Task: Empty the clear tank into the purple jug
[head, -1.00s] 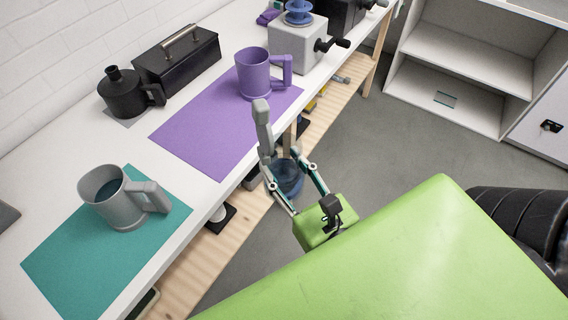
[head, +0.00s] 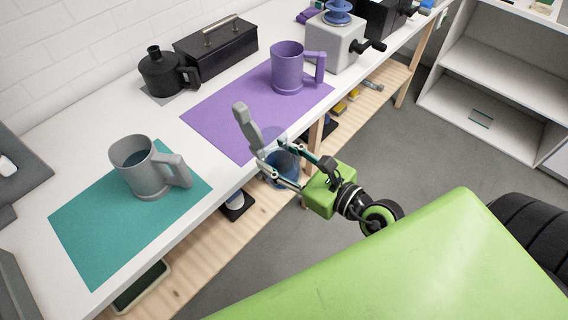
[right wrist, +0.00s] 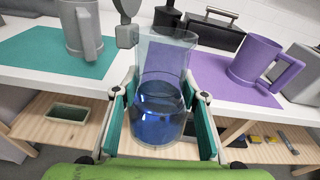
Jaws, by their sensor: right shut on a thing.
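The clear tank (head: 280,166) is a see-through vessel with blue liquid in its lower part; it also shows upright in the right wrist view (right wrist: 160,105). My right gripper (head: 276,155) is shut on it, one finger on each side. It holds the tank at the bench's front edge, in front of the purple mat. The purple jug (head: 287,68) stands upright on the purple mat (head: 225,118), beyond the tank, with its handle to the right. It also shows at the right in the right wrist view (right wrist: 255,62). My left gripper is not in view.
A grey jug (head: 140,165) with dark contents stands on a teal mat (head: 95,240). A black flask (head: 163,75), a black toolbox (head: 215,50) and a grey cranked box (head: 335,40) stand farther back. A wooden shelf (head: 225,240) runs below the bench.

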